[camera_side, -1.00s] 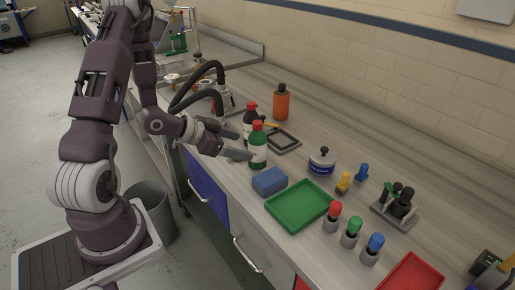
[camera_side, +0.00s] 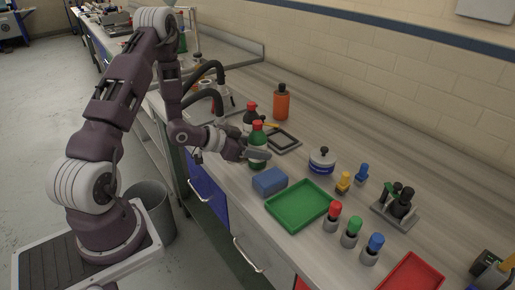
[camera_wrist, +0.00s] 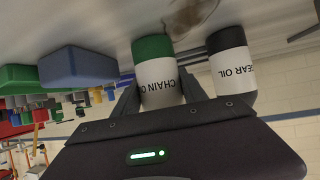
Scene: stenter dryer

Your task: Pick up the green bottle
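The green bottle (camera_side: 258,138) has a red cap and a white label and stands upright on the bench. In the wrist view the green bottle (camera_wrist: 158,75) shows a label reading "CHAIN O…", the rest cut off. My gripper (camera_side: 255,151) is at the bottle's label height, with one finger across its front in the side view. In the wrist view my gripper (camera_wrist: 158,92) has one finger on each side of the bottle. The fingers look spread around it; contact is not clear.
A black bottle labelled "…EAR OIL" (camera_wrist: 231,68) stands close beside the green one, behind it in the side view (camera_side: 250,114). A blue block (camera_side: 270,181) and a green tray (camera_side: 285,210) lie nearby. An orange bottle (camera_side: 281,104) stands further back.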

